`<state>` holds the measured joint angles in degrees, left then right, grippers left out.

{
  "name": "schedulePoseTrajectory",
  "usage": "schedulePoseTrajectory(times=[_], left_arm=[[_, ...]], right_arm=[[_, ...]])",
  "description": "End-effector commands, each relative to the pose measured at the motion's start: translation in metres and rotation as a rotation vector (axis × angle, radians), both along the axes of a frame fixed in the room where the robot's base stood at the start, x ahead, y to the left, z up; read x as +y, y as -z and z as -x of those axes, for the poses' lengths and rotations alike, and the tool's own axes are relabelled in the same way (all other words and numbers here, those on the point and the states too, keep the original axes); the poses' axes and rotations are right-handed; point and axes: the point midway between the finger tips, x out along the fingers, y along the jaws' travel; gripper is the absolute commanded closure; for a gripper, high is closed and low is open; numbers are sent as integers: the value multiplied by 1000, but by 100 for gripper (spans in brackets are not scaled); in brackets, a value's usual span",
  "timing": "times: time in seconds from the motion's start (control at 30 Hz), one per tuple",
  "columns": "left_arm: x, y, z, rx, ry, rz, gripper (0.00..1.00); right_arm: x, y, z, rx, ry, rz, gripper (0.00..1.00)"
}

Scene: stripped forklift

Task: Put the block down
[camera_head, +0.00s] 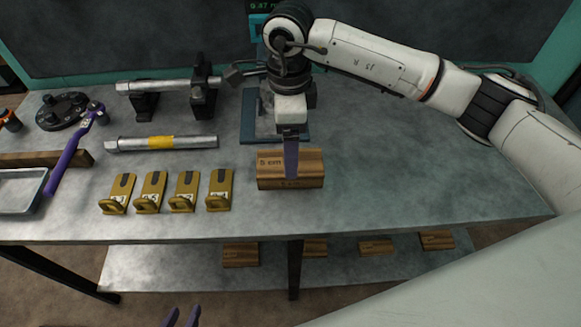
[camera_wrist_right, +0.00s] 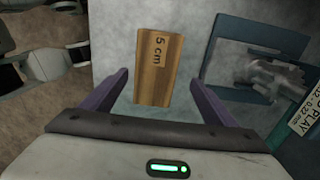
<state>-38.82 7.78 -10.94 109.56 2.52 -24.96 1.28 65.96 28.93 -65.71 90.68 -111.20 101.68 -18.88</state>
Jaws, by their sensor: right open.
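The wooden block marked "5 cm" (camera_head: 306,170) lies on the grey bench top near its front edge. It also shows in the right wrist view (camera_wrist_right: 156,82), ahead of my right gripper. My right gripper (camera_head: 291,172) is over the block, and its near finger hides part of it. In the wrist view this gripper (camera_wrist_right: 158,78) is open, with the block between the lines of its fingers and a gap on each side. My left gripper (camera_head: 181,317) shows only as two purple fingertips, apart, at the bottom edge; nothing shows between them.
Several yellow wedge-like pieces (camera_head: 184,191) stand left of the block. A metal bar with a yellow band (camera_head: 160,142) lies behind them. A blue-framed plate (camera_head: 262,127) is behind the block. More wooden blocks (camera_head: 376,247) lie on the lower shelf. The bench right of the block is clear.

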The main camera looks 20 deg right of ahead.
Motion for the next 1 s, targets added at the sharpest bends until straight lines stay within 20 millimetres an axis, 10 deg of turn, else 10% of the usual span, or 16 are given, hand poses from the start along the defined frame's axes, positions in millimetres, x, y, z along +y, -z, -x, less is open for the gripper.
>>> schedulePoseTrajectory(times=[0.7, 1.0], left_arm=[[0, -9, 7, 14, 0, -1, 69], [0, -8, 7, 15, 0, -2, 69]], right_arm=[[2, 56, 7, -2, 0, -2, 20], [2, 55, 7, -2, 0, -2, 67]])
